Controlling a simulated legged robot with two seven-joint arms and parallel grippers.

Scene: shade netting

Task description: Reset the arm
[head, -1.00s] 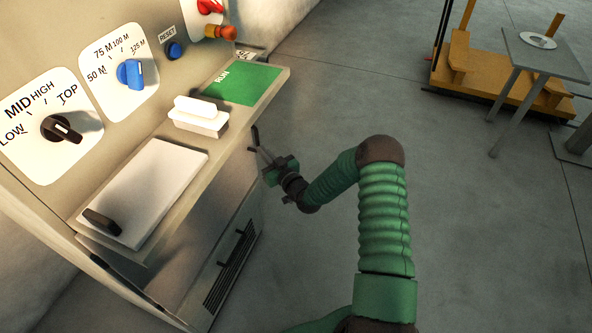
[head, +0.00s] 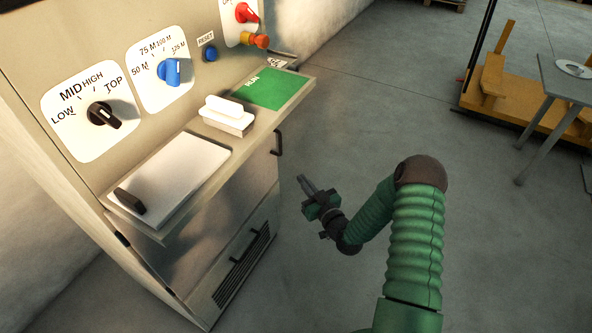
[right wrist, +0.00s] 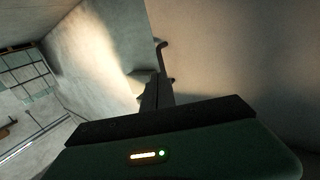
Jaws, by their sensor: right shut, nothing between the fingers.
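My right arm, green and brown, reaches in from the lower right of the head view. Its gripper (head: 306,184) is shut and empty, in the air to the right of the control cabinet's (head: 238,205) front, below the shelf edge. In the right wrist view the shut fingers (right wrist: 156,92) point toward the cabinet's plain panel and a dark handle (right wrist: 163,55). That handle also shows in the head view (head: 278,143), apart from the fingers. My left gripper is not in view.
The cabinet carries a black knob (head: 103,114), a blue knob (head: 169,72), a blue reset button (head: 210,54) and a red switch (head: 246,13). Its shelf holds a white block (head: 228,114) and a green RUN plate (head: 270,88). Floor to the right is open, with a table (head: 560,80) beyond.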

